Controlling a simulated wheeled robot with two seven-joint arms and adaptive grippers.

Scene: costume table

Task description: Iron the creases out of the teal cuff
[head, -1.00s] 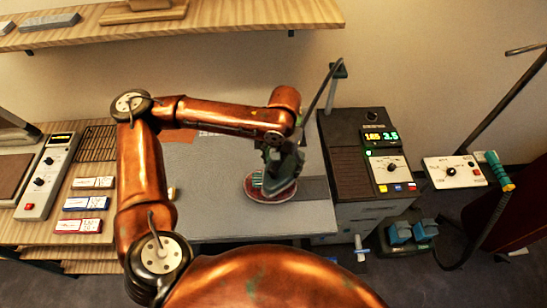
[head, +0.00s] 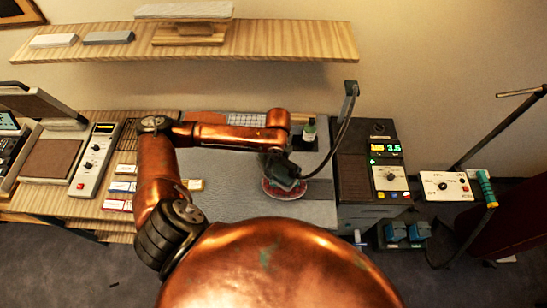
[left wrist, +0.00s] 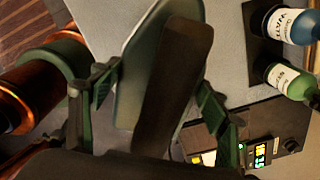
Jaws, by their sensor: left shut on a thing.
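My left gripper (head: 281,166) is over the right part of the grey ironing surface (head: 235,205). In the left wrist view its green fingers (left wrist: 158,95) are shut around the dark handle (left wrist: 172,85) of a small iron. The iron's grey-green body (left wrist: 137,60) shows beside the handle. In the head view the iron (head: 286,178) is at the red-rimmed oval rest (head: 270,194); I cannot tell whether it touches it. A dark cord runs from the iron to an upright holder. I cannot make out the teal cuff; my arm covers part of the surface. My right gripper is not in view.
A control station (head: 368,165) with a lit display stands right of the surface. A green bottle (head: 309,130) stands behind the gripper; the left wrist view shows two bottles. A press (head: 48,158), a controller (head: 95,160) and small boxes lie left. A wooden shelf (head: 280,40) hangs above.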

